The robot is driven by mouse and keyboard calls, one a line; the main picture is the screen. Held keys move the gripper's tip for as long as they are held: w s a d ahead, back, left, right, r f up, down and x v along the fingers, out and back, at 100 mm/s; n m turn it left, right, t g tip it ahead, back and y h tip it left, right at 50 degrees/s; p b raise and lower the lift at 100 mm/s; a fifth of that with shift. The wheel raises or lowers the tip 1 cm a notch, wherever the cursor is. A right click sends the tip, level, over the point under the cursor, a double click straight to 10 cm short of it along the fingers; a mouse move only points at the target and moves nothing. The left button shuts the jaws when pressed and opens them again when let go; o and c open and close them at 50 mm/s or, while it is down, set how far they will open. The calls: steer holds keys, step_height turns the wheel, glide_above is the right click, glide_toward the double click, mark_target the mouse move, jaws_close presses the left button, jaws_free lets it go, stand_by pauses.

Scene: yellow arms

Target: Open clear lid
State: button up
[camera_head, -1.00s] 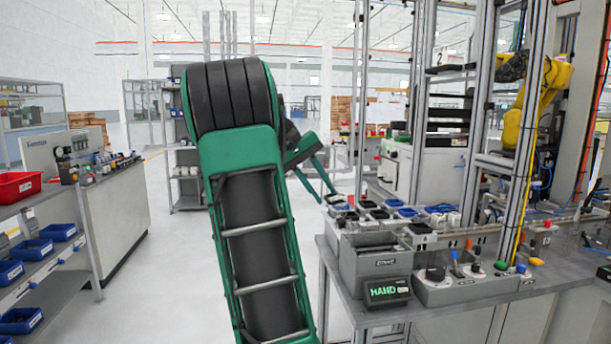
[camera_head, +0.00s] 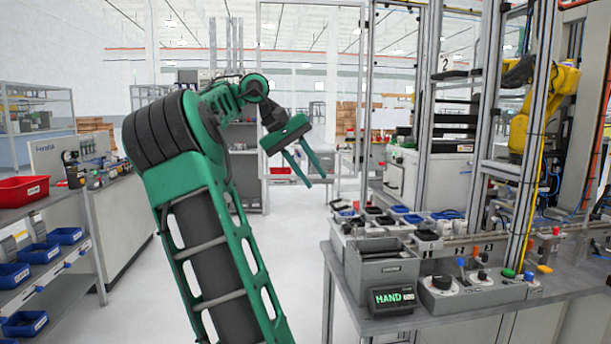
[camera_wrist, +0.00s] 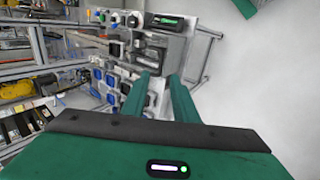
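I cannot pick out a clear lid in either view; the parts on the workbench are too small to tell. My gripper (camera_head: 315,181) hangs in free air left of the workbench (camera_head: 420,322), with its two green fingers pointing down and apart. In the wrist view my gripper (camera_wrist: 158,75) is open and empty, with the bench tilted beyond the fingers. A grey open bin (camera_head: 383,268) stands at the bench's near left corner. Behind it are several small blue and black containers (camera_head: 412,219), which also show in the wrist view (camera_wrist: 110,80).
Metal posts (camera_head: 481,120) and a yellow robot arm (camera_head: 540,100) stand behind. A shelf with a red bin (camera_head: 22,190) is at left. The floor between is clear.

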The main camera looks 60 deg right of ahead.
steer(key=shift+w+f, duration=0.1)
jaws_close()
steer(key=w+a+f+g+h, duration=0.7)
steer(key=w+f+g, duration=0.2)
steer(key=f+g, duration=0.1)
steer(key=f+x, duration=0.1)
steer(key=x, duration=1.2)
steer(key=shift+s+d+r, duration=0.15)
steer(key=shift+s+d, duration=0.05)
steer(key=shift+d, duration=0.05)
